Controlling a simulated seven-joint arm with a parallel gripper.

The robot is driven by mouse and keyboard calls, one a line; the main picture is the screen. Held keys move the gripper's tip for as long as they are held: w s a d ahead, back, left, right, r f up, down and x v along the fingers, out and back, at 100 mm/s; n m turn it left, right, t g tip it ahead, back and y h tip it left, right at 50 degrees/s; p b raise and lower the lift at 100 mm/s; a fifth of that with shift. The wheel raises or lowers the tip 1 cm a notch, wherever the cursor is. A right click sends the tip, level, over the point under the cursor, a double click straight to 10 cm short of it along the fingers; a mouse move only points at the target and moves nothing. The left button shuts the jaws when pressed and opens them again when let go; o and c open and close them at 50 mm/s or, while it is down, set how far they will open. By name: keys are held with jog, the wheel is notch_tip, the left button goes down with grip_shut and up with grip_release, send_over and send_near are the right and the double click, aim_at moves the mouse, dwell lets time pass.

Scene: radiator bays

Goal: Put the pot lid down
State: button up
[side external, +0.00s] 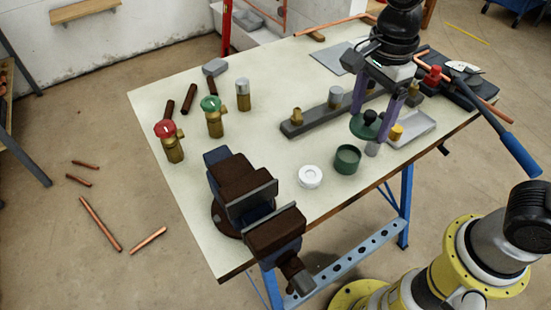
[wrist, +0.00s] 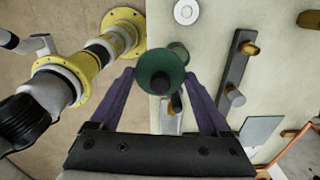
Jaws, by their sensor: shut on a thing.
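The pot lid (side external: 363,131) is a dark green disc with a black knob on top. My gripper (side external: 367,128) is shut on it, with a purple finger on either side. It appears to hang above the table, close to the green pot (side external: 347,160). In the wrist view the lid (wrist: 152,64) sits between the two fingertips (wrist: 160,74), its knob towards the camera. The pot (wrist: 181,47) shows partly behind the lid there. In the side view the pot stands upright and open on the table, left of and nearer than the lid.
A white ring (side external: 310,181) lies left of the pot. A dark bar with fittings (side external: 312,122) lies behind it. A grey tray (side external: 420,130) is to the right, with a brass piece (side external: 396,132) near its left end. A large vise (side external: 240,180) stands front left. Valves (side external: 213,120) stand farther left.

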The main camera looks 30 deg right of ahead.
jog(key=w+a+f+n, duration=0.1)
jog(key=w+a+f, duration=0.2)
jog(key=a+f, duration=0.15)
send_over(274, 161)
notch_tip(274, 161, down, 9)
jog(key=shift+s+d+r, duration=0.1)
jog(key=shift+w+f, duration=0.2)
jog(key=shift+f, duration=1.55)
jog(key=shift+f, duration=0.1)
jog(key=o, duration=1.2)
